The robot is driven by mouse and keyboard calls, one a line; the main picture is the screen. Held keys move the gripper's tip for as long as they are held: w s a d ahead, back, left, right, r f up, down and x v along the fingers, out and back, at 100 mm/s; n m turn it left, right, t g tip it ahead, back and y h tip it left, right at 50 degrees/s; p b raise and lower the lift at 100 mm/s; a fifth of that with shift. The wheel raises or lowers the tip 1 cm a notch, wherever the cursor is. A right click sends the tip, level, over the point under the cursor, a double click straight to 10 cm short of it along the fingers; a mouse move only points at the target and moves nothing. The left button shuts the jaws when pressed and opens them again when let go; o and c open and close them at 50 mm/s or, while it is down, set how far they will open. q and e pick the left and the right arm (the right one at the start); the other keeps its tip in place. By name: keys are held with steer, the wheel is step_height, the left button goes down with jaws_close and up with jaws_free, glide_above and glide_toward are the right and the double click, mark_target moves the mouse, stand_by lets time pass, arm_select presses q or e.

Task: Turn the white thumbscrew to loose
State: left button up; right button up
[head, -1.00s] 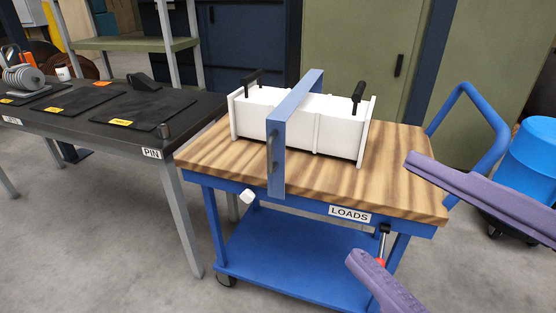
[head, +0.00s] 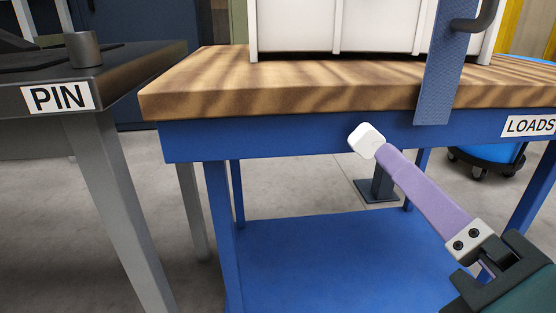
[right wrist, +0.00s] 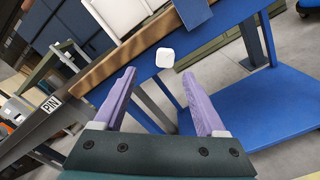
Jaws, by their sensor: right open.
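The white thumbscrew (head: 367,140) is a small rounded white block on the blue front rail (head: 280,134) of the cart. It also shows in the right wrist view (right wrist: 165,57). My right gripper (right wrist: 158,73) is open, with its purple fingers pointing at the rail. In the right wrist view the thumbscrew appears between the fingers, just beyond their tips. In the head view one finger overlaps the thumbscrew's lower right edge; whether they touch I cannot tell. The other finger is hidden there. My left gripper is not in view.
The strap hangs over the front edge, right of the thumbscrew. A dark table labelled PIN (head: 58,97) stands at left. A blue lower shelf (head: 320,260) lies below.

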mark_target(375, 140)
steer(key=w, duration=0.2)
steer(key=w+p, duration=0.1)
steer(key=w, duration=0.5)
steer(key=shift+w+d+f, duration=0.2)
steer(key=shift+d+f, duration=0.05)
steer(key=shift+f, duration=0.05)
steer(key=shift+w, duration=0.55)
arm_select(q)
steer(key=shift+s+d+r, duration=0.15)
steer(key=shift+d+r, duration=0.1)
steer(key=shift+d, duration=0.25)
arm_select(e)
steer(key=shift+w, duration=0.1)
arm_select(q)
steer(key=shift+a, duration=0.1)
arm_select(e)
steer(key=shift+c, duration=0.2)
jaws_close()
